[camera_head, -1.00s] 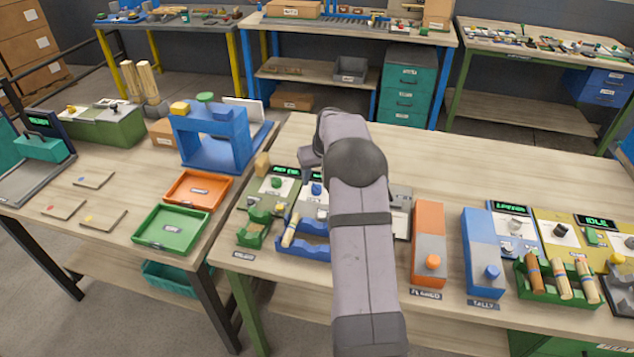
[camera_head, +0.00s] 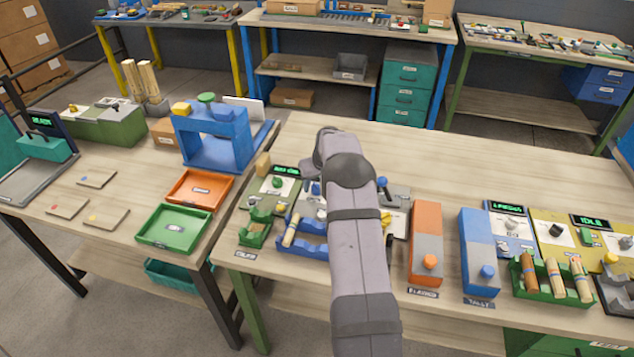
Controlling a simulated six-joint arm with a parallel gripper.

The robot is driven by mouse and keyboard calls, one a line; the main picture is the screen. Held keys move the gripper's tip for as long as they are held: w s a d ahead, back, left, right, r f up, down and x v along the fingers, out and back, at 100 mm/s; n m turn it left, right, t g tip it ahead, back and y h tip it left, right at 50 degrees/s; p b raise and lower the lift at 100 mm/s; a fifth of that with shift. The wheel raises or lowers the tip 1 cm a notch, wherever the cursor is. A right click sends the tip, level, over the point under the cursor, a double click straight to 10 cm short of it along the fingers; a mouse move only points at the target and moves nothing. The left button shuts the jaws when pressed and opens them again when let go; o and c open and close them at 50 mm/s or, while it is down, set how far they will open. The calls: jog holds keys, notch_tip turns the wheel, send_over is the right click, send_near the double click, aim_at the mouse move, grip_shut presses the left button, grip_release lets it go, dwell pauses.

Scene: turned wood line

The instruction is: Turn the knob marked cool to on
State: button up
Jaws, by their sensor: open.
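My arm reaches from the bottom middle over the bench, and its wrist end hangs over the small stations left of the orange box. My gripper's fingers are hidden behind the arm, so I cannot see what they face or touch. Several panels carry knobs: a black knob (camera_head: 556,230) on the yellow panel, a pale-and-dark knob (camera_head: 512,224) on the blue panel, and a green knob (camera_head: 277,182) on the green panel. A blue ball-topped part (camera_head: 382,182) shows just right of the arm. The lettering is too small to tell which knob is marked cool.
An orange box (camera_head: 427,245) and a blue box (camera_head: 478,254) stand right of my arm. A green rack (camera_head: 548,291) holds several wooden pieces. Blue trays (camera_head: 311,249) lie left of the arm. The bench's back strip (camera_head: 480,160) is clear.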

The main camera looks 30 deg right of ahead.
jog(key=shift+w+f, duration=0.2)
jog(key=shift+f, duration=0.15)
jog(key=c, duration=1.1)
jog(key=shift+o, duration=0.2)
